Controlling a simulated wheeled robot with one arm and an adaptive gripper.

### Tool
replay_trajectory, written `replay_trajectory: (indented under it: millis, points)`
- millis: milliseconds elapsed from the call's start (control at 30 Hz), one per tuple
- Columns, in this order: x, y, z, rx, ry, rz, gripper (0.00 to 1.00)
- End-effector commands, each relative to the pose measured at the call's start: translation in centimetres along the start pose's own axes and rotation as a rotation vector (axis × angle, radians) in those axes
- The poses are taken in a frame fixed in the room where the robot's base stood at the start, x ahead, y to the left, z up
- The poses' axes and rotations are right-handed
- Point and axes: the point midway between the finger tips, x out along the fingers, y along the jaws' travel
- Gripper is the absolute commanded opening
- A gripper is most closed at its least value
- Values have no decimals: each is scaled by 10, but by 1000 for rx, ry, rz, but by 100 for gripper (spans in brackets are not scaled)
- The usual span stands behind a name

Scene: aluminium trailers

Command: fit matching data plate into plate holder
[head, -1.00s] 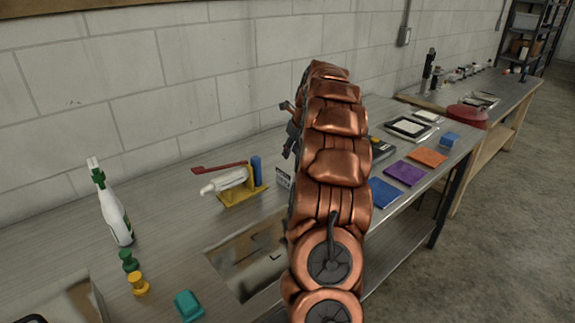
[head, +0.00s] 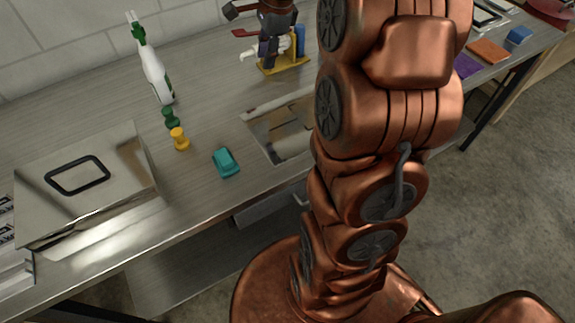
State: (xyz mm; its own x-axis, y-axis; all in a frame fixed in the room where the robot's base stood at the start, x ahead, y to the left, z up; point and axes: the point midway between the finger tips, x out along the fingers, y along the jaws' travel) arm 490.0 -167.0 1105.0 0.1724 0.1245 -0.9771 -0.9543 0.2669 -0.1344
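A black rectangular frame (head: 77,175), which looks like the plate holder, is on a shiny metal panel (head: 125,205) at the left of the bench. Pale pieces with dark printing (head: 8,233) are cut off at the lower left edge; I cannot tell whether they are data plates. My gripper (head: 255,32) is dark and partly cut off at the top. It appears over or in front of the yellow stand, far from the frame. Its fingers are too unclear to tell open from shut, and I make out no plate in it.
A yellow stand (head: 285,66) is behind.

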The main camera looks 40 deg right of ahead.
Motion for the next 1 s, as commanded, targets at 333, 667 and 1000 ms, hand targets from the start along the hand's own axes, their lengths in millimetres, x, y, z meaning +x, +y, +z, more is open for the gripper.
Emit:
replay_trajectory:
  millis: [333,667,1000]
  points:
    - [4,132,77,-737,0,147,31]
    - [16,262,92,-1398,-49,295,31]
    - [27,336,77,-1782,-114,388,35]
